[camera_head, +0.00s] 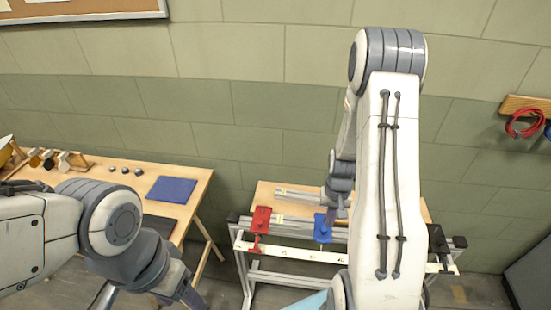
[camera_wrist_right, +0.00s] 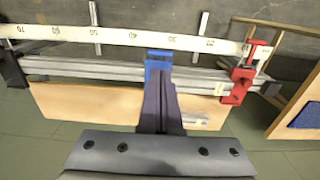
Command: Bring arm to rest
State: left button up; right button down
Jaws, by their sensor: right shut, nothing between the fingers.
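My right gripper (camera_head: 338,214) reaches down over the metal-framed bench, close to a blue clamp-like piece (camera_head: 322,229). In the right wrist view its dark fingers (camera_wrist_right: 160,90) are together with nothing between them. Their tips overlap the lower part of the blue piece (camera_wrist_right: 158,54); I cannot tell whether they touch it. My right arm stands tall at the centre right and hides part of the bench. My left arm enters at the lower left, bent downward; its fingertips do not show.
A wooden table (camera_head: 203,181) with a blue mat (camera_head: 171,189) stands at left. A coiled red cable (camera_head: 524,123) hangs on the right wall.

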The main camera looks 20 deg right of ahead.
jog(key=a+r+n+b, duration=0.1)
jog(key=a+r+n, duration=0.25)
jog(key=a, duration=0.55)
jog(key=a+r+n+b, duration=0.2)
jog(key=a+r, duration=0.3)
jog(key=a, duration=0.3)
jog(key=s+a+r+n+b, duration=0.1)
jog(key=s+a+r+n, duration=0.2)
jog(key=s+a, duration=0.3)
jog(key=s+a+r+n+y+b, duration=0.1)
jog(key=s+a+r+n, duration=0.3)
jog(key=s+a, duration=0.3)
jog(key=s+n, duration=0.1)
jog(key=s, duration=0.2)
jog(key=shift+a+b, duration=0.25)
jog(key=shift+b, duration=0.15)
jog(key=shift+w, duration=0.1)
